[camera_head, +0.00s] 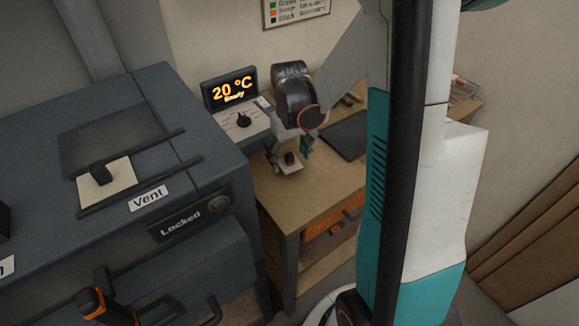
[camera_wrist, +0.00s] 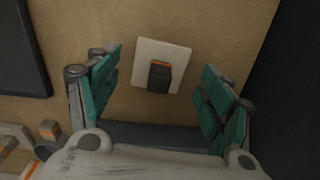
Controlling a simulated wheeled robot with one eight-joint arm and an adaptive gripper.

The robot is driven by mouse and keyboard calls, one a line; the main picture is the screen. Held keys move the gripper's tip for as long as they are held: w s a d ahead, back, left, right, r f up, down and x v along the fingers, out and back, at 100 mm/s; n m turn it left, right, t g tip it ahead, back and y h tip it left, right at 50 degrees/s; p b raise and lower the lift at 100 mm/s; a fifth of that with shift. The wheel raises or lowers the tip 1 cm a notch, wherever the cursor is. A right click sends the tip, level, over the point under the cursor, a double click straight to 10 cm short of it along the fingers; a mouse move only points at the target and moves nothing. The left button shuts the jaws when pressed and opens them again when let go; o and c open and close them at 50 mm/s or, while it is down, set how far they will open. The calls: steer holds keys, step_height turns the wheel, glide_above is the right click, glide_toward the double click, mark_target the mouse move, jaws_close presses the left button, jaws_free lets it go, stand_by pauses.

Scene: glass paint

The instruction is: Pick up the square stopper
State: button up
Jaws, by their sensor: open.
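The square stopper is a cream square plate with a dark upright knob. It lies on the wooden table in the head view (camera_head: 289,168). In the wrist view, its plate (camera_wrist: 145,50) shows flat on the table, and its dark knob (camera_wrist: 159,78) has an orange strip at one edge. My gripper (camera_head: 289,156) is open above the stopper, pointing down. In the wrist view, my gripper (camera_wrist: 160,85) has its teal fingers apart, one on each side of the stopper, with clear gaps. Nothing is held.
The grey-blue furnace (camera_head: 220,165) stands left of the table (camera_head: 330,185), with another square plate and knob (camera_head: 100,178) on its vent rails. A display box (camera_head: 232,95) reads 20 °C. A dark flat panel (camera_head: 347,135) lies right of my gripper.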

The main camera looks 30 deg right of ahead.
mark_target(290, 155)
steer(key=shift+f, duration=0.85)
steer(key=shift+r, duration=0.1)
steer(key=c, duration=1.2)
steer(key=shift+o, duration=0.2)
step_height(290, 155, up, 23)
steer(key=p, duration=0.8)
